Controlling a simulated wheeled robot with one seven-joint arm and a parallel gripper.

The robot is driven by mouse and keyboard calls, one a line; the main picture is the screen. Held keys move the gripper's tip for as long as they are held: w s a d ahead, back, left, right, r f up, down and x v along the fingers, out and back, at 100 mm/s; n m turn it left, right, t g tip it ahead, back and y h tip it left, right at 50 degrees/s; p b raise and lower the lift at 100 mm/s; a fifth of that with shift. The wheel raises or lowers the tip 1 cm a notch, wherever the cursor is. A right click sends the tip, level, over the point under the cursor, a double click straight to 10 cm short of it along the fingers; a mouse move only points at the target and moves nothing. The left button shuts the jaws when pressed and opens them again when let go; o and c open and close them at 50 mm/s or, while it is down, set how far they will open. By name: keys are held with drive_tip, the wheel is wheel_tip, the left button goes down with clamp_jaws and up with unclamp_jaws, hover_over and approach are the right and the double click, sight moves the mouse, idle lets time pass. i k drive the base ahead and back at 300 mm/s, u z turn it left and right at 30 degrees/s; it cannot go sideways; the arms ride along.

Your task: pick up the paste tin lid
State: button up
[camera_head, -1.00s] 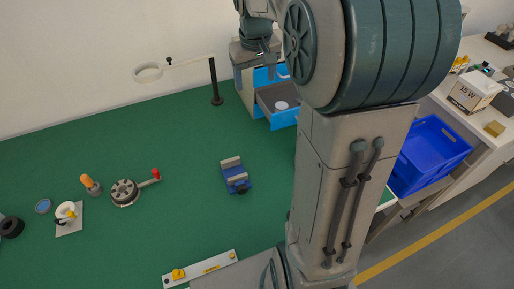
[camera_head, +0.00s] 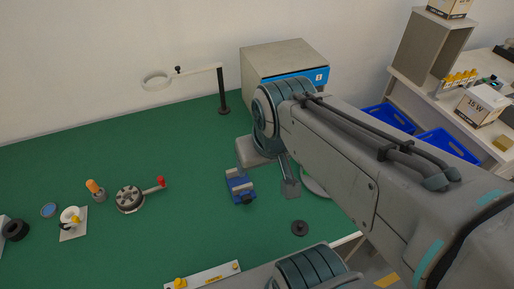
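I cannot say for certain which thing is the paste tin lid. A small dark disc with a raised centre (camera_head: 300,228) lies flat on the green mat, right of the middle. A small blue-topped round thing (camera_head: 48,210) lies at the far left. My arm reaches in from the right, and my gripper (camera_head: 290,188) is low over the mat in front of the cabinet, above and apart from the dark disc. Its fingers are small and partly hidden, so whether it is open or holds anything does not show.
A blue clamp block (camera_head: 240,187) sits just left of my gripper. The cabinet (camera_head: 285,60) stands behind, its lower front hidden by my arm. A ring lamp (camera_head: 157,80) stands at the back. A round red-handled fixture (camera_head: 130,199) is at left.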

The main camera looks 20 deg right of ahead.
sight(300, 227)
drive_tip(key=z, duration=0.7)
